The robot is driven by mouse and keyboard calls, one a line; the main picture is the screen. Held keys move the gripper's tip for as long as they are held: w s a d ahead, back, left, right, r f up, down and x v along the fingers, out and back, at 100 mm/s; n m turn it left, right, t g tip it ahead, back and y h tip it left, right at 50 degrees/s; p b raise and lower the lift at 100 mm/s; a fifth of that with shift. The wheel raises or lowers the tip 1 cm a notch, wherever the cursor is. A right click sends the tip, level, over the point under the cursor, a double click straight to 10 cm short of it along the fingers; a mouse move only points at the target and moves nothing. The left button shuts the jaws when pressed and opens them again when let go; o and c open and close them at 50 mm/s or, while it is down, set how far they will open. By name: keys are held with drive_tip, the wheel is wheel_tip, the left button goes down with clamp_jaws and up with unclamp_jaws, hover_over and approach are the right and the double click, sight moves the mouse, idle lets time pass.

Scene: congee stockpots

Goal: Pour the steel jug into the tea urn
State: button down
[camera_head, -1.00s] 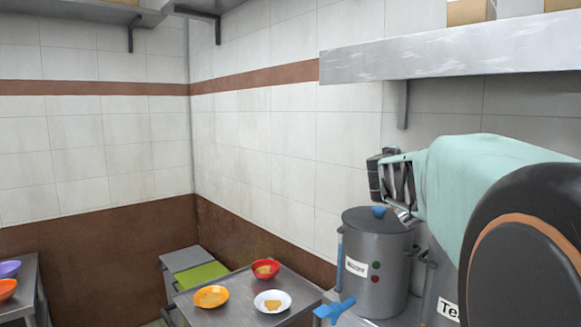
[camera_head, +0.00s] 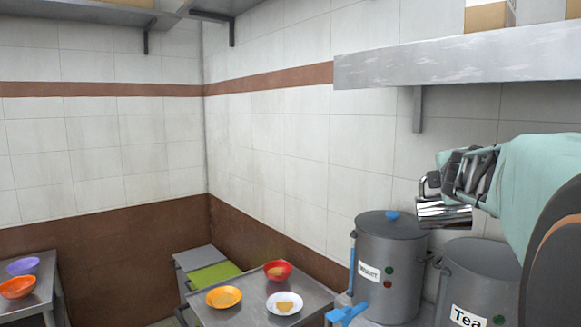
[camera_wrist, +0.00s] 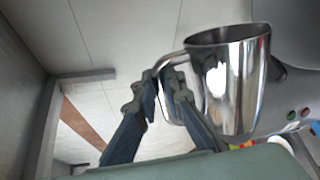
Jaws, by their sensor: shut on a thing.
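My gripper (camera_head: 468,172) is shut on the handle of the shiny steel jug (camera_head: 443,213). In the wrist view my gripper's fingers (camera_wrist: 165,88) close on the handle, and the jug (camera_wrist: 228,85) stands out to the right with its dark opening at the top. In the head view the jug is in the air, above and a little left of the tea urn (camera_head: 480,265). The urn is a grey cylinder with a "Tea" label on its front. My arm covers part of the urn's right side, and its top is only partly visible.
A second lidded urn (camera_head: 385,262) with a blue knob stands left of the tea urn. A metal shelf (camera_head: 450,62) with boxes hangs above my arm. A steel table (camera_head: 255,308) at lower middle holds several bowls. More bowls stand at far left.

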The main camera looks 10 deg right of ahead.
drive_tip(key=s+d+m+y+p, duration=0.1)
drive_tip(key=s+d+m+p, duration=0.2)
drive_tip(key=d, duration=0.3)
drive_tip(key=shift+s+d+r+m+t, duration=0.2)
drive_tip(key=shift+s+d+m+t, duration=0.15)
drive_tip(key=shift+s+m, duration=0.45)
drive_tip(key=shift+w+a, duration=0.1)
drive_tip(key=shift+w, duration=0.05)
idle(1.7)
